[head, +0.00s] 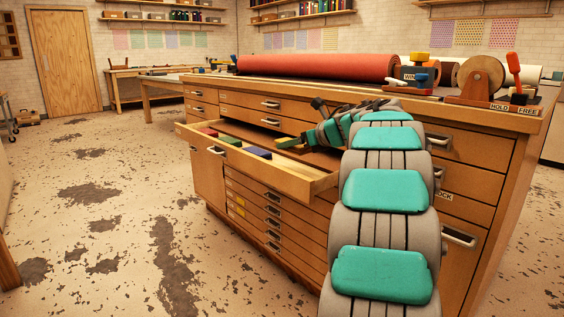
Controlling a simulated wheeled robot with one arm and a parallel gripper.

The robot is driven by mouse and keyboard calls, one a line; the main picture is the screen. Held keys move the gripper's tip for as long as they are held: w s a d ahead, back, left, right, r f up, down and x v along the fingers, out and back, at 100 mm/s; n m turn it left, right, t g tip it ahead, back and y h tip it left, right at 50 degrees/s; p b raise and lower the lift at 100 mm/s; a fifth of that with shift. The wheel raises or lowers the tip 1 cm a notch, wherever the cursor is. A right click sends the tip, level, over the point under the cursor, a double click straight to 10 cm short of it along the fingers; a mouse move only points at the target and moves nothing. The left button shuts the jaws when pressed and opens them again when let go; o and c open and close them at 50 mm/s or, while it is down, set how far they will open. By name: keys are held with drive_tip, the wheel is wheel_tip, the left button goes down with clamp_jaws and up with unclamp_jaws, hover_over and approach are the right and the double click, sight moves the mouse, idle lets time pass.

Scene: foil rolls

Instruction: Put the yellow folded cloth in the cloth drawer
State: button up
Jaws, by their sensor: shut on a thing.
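The cloth drawer (277,179) is pulled out of the long wooden cabinet. My gripper (301,138) is over the drawer's right part, small and seen from behind my arm. It is shut on a small yellow thing, which looks like the yellow folded cloth (286,143). I cannot tell whether the cloth touches the drawer floor. A red cloth (208,132), a green cloth (230,140) and a blue cloth (257,152) lie in a row in the drawer. My arm hides the drawer's right end and part of the cabinet front.
The cabinet top (440,98) carries a large red roll (310,67) and a wooden roll stand (487,88) at the right. Shut drawers (270,205) lie below the open one. A workbench (130,85) stands by the back wall.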

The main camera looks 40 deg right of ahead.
drive_tip(key=shift+f+b, duration=0.4)
drive_tip(key=shift+f, duration=2.9)
drive_tip(key=shift+f+b, duration=0.25)
drive_tip(key=shift+b, duration=0.05)
drive_tip(key=o, duration=1.4)
drive_tip(key=shift+r, duration=0.1)
drive_tip(key=shift+c, duration=0.2)
drive_tip(key=shift+s+r+p, duration=0.2)
drive_tip(key=shift+r+p, duration=0.05)
drive_tip(key=shift+p, duration=0.1)
drive_tip(key=v, duration=1.1)
drive_tip(key=shift+s, duration=0.3)
